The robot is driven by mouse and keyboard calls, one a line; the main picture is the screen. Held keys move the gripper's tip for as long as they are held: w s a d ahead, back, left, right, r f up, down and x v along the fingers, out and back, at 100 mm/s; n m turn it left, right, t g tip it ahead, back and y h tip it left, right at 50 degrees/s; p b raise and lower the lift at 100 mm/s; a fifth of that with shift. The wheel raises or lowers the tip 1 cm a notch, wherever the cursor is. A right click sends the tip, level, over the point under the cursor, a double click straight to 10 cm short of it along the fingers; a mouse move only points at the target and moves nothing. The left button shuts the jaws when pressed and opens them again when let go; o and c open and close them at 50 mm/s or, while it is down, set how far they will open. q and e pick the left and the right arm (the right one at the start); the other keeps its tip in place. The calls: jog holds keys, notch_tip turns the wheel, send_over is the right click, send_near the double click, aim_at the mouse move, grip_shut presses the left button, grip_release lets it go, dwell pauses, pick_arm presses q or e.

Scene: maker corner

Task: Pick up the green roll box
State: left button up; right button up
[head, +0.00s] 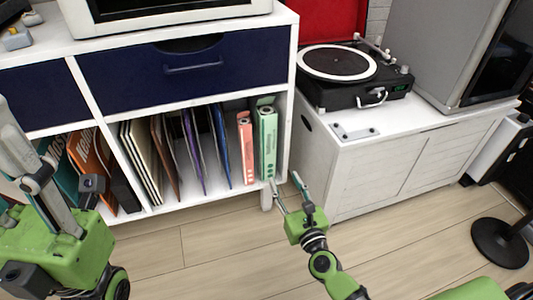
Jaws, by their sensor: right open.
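The green roll box (266,142) stands upright in the right end of the shelf's lower compartment, against the side wall. A similar pink box (246,150) stands just to its left. My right gripper (287,185) is open and empty, in front of the shelf, below and slightly right of the green box. Its fingers point up toward the shelf and look apart from the box. My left gripper (52,160) is large at the left edge, in front of the shelf's left part. Whether its fingers are open or shut is unclear.
Several upright sleeves (180,150) fill the compartment left of the boxes. A navy drawer (200,72) is above. A white cabinet (400,155) with a turntable (345,75) stands right of the shelf. A round black stand base (499,244) is at far right. The wooden floor (205,265) is clear between.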

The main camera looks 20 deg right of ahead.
aim_at(269, 150)
jog(key=w, duration=0.4)
jog(key=w+b, duration=0.1)
jog(key=w, duration=0.7)
jog(key=shift+w+a+f, duration=0.1)
jog(key=shift+w+a, duration=0.2)
jog(key=shift+w, duration=0.1)
jog(key=c, duration=0.9)
